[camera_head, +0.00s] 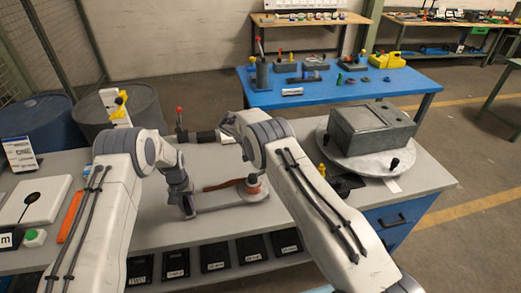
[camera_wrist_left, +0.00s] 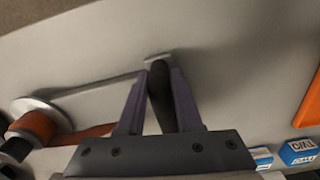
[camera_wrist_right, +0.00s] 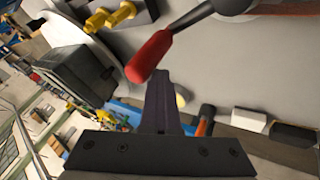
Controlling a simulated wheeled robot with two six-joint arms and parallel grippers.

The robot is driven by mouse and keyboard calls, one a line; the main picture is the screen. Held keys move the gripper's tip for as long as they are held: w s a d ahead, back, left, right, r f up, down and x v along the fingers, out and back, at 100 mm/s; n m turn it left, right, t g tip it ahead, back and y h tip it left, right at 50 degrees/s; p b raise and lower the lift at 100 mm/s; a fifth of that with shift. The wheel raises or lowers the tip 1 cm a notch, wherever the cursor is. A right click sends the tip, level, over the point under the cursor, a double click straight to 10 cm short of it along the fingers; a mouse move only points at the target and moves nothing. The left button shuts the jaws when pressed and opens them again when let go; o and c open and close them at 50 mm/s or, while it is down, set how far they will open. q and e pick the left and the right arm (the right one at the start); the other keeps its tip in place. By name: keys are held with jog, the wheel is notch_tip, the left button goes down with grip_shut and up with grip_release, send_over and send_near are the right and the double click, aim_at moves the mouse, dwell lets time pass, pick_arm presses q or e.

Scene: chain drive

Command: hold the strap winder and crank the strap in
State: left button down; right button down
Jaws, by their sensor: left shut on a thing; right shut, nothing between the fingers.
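The strap winder (camera_head: 235,198) lies on the grey bench top, with a rust-orange strap running to its spool (camera_head: 253,187). The spool (camera_wrist_left: 35,128) and strap also show at the left of the left wrist view. My left gripper (camera_head: 187,203) is shut around the winder's dark grip (camera_wrist_left: 162,95), which stands between its fingers. The crank's red handle (camera_wrist_right: 150,56) shows in the right wrist view, on a metal arm from a dark hub. My right gripper (camera_wrist_right: 160,85) is shut and empty close beside that handle; touching is unclear. My right arm hides it in the head view.
A grey box (camera_head: 370,128) sits on a round plate (camera_head: 345,155) at the bench's right. A white board (camera_head: 35,200) and green button (camera_head: 35,237) are at the left. A blue table (camera_head: 340,92) with tools stands behind. Dark trays (camera_head: 215,258) line the front.

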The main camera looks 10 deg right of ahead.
jog(key=shift+s+d+m+g, duration=0.35)
jog(key=shift+s+m+g, duration=0.05)
jog(key=shift+m, duration=0.3)
jog(key=shift+a, duration=0.1)
dwell(0.9)
